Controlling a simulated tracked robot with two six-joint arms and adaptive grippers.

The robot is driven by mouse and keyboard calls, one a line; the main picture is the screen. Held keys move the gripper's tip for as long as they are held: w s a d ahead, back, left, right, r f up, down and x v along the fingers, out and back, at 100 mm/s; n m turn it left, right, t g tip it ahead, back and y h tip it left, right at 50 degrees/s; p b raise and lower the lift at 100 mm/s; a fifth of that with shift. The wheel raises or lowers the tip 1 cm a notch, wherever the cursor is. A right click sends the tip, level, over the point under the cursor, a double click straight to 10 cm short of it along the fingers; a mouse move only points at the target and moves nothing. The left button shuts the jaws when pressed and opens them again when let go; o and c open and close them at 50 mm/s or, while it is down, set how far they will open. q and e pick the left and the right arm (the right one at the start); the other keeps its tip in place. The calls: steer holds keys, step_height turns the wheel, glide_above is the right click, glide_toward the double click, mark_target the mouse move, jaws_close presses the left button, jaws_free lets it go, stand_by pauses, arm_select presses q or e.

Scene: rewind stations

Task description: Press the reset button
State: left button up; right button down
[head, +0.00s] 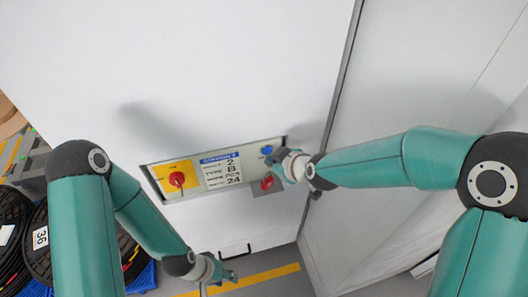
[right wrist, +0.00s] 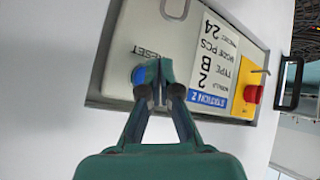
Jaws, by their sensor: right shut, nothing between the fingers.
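The blue reset button (head: 267,150) is at the right end of the control panel (head: 247,175) on the white cabinet. In the right wrist view the blue button (right wrist: 138,76) sits beside the upside-down word RESET, partly covered by my fingers. My right gripper (head: 284,160) is shut and empty, with its fingertips at the button's edge. In the right wrist view the gripper (right wrist: 154,72) overlaps the button's right side; I cannot tell whether it touches. My left gripper (head: 228,276) hangs low, away from the panel, its jaws unclear.
The panel carries a red knob on a yellow plate (head: 177,179) and a station label (head: 221,169). A second red control (head: 267,183) sits below the blue button. Cable reels (head: 38,240) stand at lower left. A grey cabinet side (head: 400,90) stands at right.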

steer(key=shift+w+a, duration=0.15)
steer(key=shift+w, duration=0.3)
steer(key=shift+w+a+p, duration=0.1)
steer(key=shift+w+p, duration=0.2)
steer(key=shift+w, duration=0.1)
stand_by(0.6)
stand_by(0.3)
steer(key=shift+s+d, duration=0.25)
steer(key=shift+s, duration=0.55)
steer(key=s, duration=0.1)
steer(key=s+d+b, duration=0.1)
steer(key=s, duration=0.2)
steer(key=shift+s+d, duration=0.25)
steer(key=shift+s, duration=0.1)
stand_by(0.5)
